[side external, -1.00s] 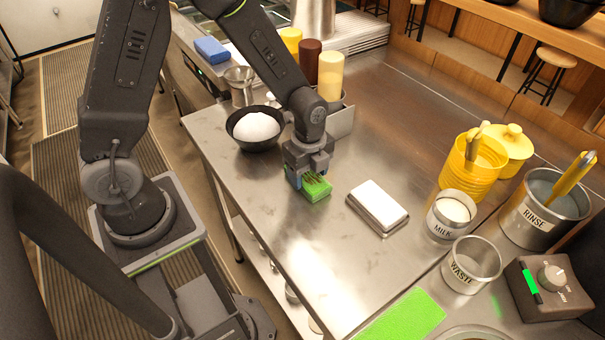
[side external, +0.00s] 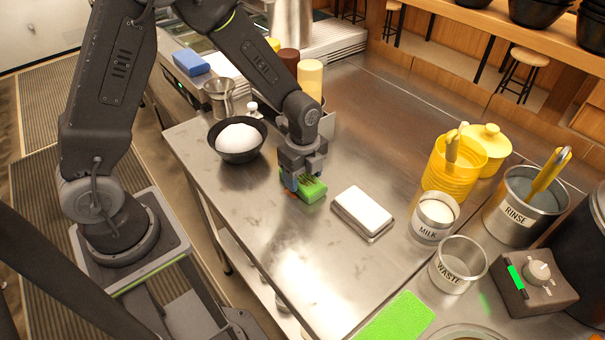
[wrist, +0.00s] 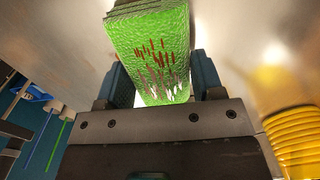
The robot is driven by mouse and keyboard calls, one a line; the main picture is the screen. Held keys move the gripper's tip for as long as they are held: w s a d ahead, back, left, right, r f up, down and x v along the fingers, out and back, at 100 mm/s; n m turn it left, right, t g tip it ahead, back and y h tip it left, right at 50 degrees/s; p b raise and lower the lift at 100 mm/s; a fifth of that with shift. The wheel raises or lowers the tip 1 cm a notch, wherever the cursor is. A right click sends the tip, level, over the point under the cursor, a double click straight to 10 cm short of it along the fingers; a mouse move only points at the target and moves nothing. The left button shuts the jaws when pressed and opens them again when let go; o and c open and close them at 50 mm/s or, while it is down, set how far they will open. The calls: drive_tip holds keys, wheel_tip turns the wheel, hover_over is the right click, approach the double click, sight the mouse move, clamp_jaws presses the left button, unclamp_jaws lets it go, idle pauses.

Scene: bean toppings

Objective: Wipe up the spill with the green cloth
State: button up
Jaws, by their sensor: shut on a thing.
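My gripper (side external: 302,178) is shut on the green cloth (side external: 313,190), a thick folded pad, at the steel counter (side external: 270,215) just in front of the dark bowl. In the wrist view the cloth (wrist: 152,50) sits between the two fingers, with dark red and whitish streaks on its face. Whether it touches the counter or hovers just above is hard to tell. No clear spill shows; the pale patches on the steel may be glare, and anything under the cloth is hidden.
A dark bowl with a white mound (side external: 238,138) stands left of my gripper. A white-topped tray (side external: 362,212) lies to the right. Beyond it are a milk cup (side external: 433,219), a waste cup (side external: 458,265), a rinse pot (side external: 512,219) and a yellow canister (side external: 453,172). A green mat (side external: 398,320) lies in front.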

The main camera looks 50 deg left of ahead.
sight(285, 196)
drive_tip(key=shift+s, duration=0.1)
drive_tip(key=shift+s+f, duration=0.1)
drive_tip(key=shift+s, duration=2.4)
drive_tip(key=shift+w, duration=0.1)
drive_tip(key=shift+w, duration=2.55)
drive_tip(key=shift+r, duration=4.1)
